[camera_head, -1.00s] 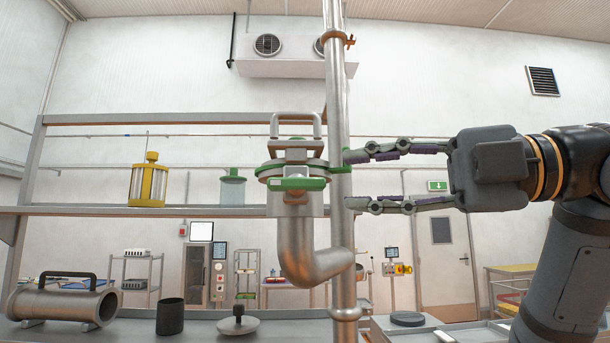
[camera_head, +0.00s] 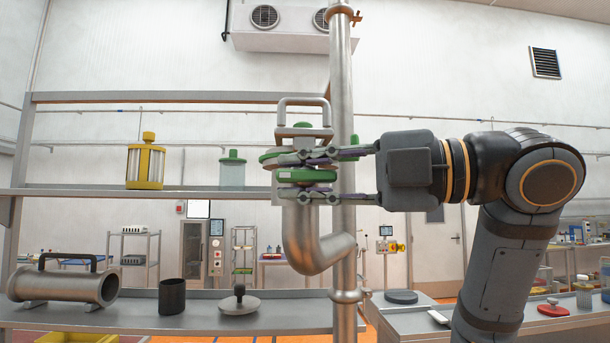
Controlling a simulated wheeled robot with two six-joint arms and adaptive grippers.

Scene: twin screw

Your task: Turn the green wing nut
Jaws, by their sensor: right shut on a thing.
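The green wing nut (camera_head: 306,175) sits at the front of the clamp at the top of the curved steel pipe (camera_head: 312,245). My right gripper (camera_head: 300,172) reaches in from the right. One finger is above the nut and one below, and it is shut on the nut. The fingers partly hide the clamp's green ring behind them. A steel handle (camera_head: 303,101) stands on top of the clamp. Another green piece (camera_head: 354,145) shows to the right, by the vertical pipe. My left gripper is not in view.
A vertical steel pipe (camera_head: 341,90) stands close behind the fingers. A shelf holds a yellow-framed vessel (camera_head: 146,165) and a glass jar with a green lid (camera_head: 232,170). A steel cylinder (camera_head: 62,287), a black cup (camera_head: 172,296) and a lid (camera_head: 240,303) stand on the bench below.

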